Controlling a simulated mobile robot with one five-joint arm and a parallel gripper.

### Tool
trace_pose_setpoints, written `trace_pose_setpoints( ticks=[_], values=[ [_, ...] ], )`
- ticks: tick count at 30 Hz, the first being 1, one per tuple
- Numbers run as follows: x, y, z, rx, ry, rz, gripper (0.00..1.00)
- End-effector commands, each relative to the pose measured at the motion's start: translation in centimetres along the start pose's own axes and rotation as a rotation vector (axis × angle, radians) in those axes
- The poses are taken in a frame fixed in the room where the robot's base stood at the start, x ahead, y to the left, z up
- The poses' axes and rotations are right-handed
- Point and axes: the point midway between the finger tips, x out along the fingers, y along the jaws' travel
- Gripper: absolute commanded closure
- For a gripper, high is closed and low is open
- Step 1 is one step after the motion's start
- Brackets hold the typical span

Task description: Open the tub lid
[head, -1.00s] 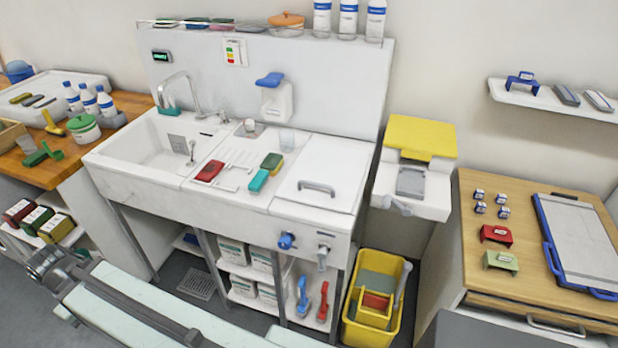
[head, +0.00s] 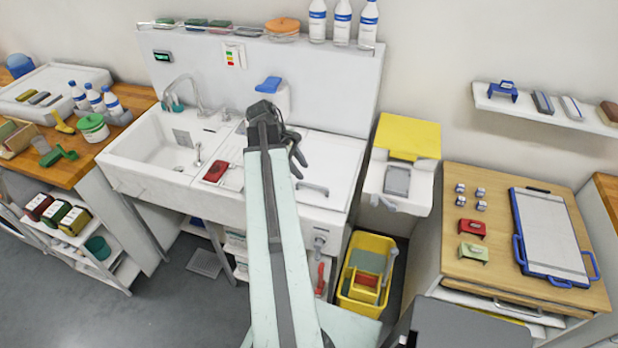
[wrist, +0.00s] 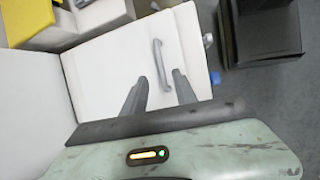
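The white tub lid (head: 335,160) lies closed and flat on the right part of the sink unit. Its grey bar handle (head: 312,188) is along the front edge. In the wrist view the white lid (wrist: 108,75) fills the middle, with the handle (wrist: 157,62) just beyond my fingertips. My gripper (head: 298,152) is above the left part of the lid, and my arm hides the lid's left front. In the wrist view my gripper (wrist: 161,78) has its two fingers apart with nothing between them. I cannot tell how high the fingers are above the lid.
The sink basin (head: 155,145) and a red item (head: 216,171) are left of my arm. A backsplash (head: 215,80) rises behind. A white box with a yellow lid (head: 408,137) stands to the right, above a yellow bucket (head: 352,297).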

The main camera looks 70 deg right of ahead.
Motion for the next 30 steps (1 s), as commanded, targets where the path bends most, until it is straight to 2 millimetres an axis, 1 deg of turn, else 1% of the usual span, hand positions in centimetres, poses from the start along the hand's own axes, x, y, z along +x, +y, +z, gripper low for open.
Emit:
trace_pose_setpoints(
  ticks=[5,12,15,18,24,26,27,28,30],
  values=[
    [2.1,-0.2,-0.3,0.002,0.001,0.0,0.66],
    [6.5,-0.3,-0.5,0.002,0.001,-0.001,0.66],
    [7.6,-0.2,-0.5,0.001,0.002,0.0,0.66],
    [7.9,-0.1,-0.3,0.0,0.002,0.001,0.66],
    [7.6,-0.1,-0.3,-0.001,0.002,0.001,0.66],
    [7.6,-0.1,-0.3,-0.001,0.002,0.001,0.82],
    [7.6,-0.1,-0.3,-0.001,0.002,0.001,0.94],
    [7.6,-0.1,-0.3,-0.001,0.002,0.001,1.0],
    [7.6,-0.1,-0.3,-0.001,0.003,0.001,1.0]
  ],
)
